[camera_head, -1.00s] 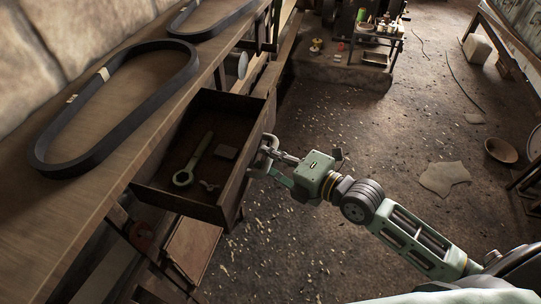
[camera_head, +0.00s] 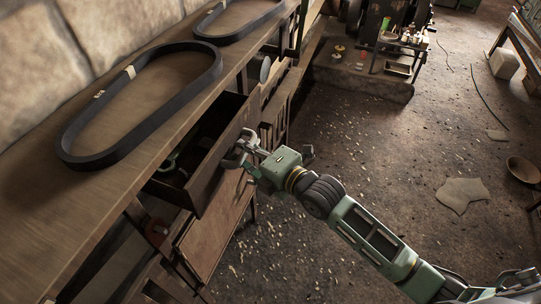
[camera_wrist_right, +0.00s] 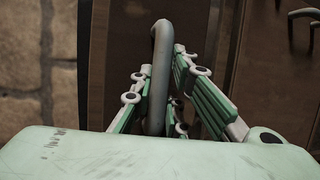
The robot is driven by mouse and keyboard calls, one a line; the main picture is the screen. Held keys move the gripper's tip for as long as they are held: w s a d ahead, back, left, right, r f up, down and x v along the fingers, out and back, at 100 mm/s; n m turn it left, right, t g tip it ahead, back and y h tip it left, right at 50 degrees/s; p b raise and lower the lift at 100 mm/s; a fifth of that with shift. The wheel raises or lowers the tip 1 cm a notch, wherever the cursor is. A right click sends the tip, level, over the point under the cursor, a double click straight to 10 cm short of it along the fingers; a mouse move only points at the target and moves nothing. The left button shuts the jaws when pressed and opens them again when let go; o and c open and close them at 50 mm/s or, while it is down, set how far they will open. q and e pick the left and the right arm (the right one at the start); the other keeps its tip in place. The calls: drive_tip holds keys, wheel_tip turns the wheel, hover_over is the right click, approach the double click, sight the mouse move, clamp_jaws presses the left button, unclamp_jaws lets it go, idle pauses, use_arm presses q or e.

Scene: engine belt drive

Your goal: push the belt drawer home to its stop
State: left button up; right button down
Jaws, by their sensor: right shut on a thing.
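The belt drawer (camera_head: 222,160) is a dark wooden drawer under the workbench, partly open. Inside it a pale green ring-ended tool (camera_head: 170,161) shows in part; the rest of the inside is hidden under the bench top. My right gripper (camera_head: 243,150) is at the drawer's front and shut on the drawer handle. In the right wrist view the grey curved handle (camera_wrist_right: 160,75) stands between the fingers of my right gripper (camera_wrist_right: 165,95). My left gripper is not in view.
The wooden workbench (camera_head: 110,205) carries two black belts, a near one (camera_head: 88,163) and a far one (camera_head: 222,38). A machine on a low plinth (camera_head: 360,82) stands at the back. The floor right of the drawer is littered with small scraps.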

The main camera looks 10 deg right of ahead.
drive_tip(key=w+a, duration=0.1)
drive_tip(key=a, duration=0.1)
drive_tip(key=w+a, duration=0.3)
drive_tip(key=a, duration=0.1)
drive_tip(key=shift+w+a+b, duration=0.3)
drive_tip(key=shift+a, duration=0.05)
drive_tip(key=shift+r, duration=0.1)
drive_tip(key=c, duration=2.2)
unclamp_jaws()
drive_tip(key=o, duration=0.5)
drive_tip(key=shift+a, duration=0.1)
drive_tip(key=v, duration=1.2)
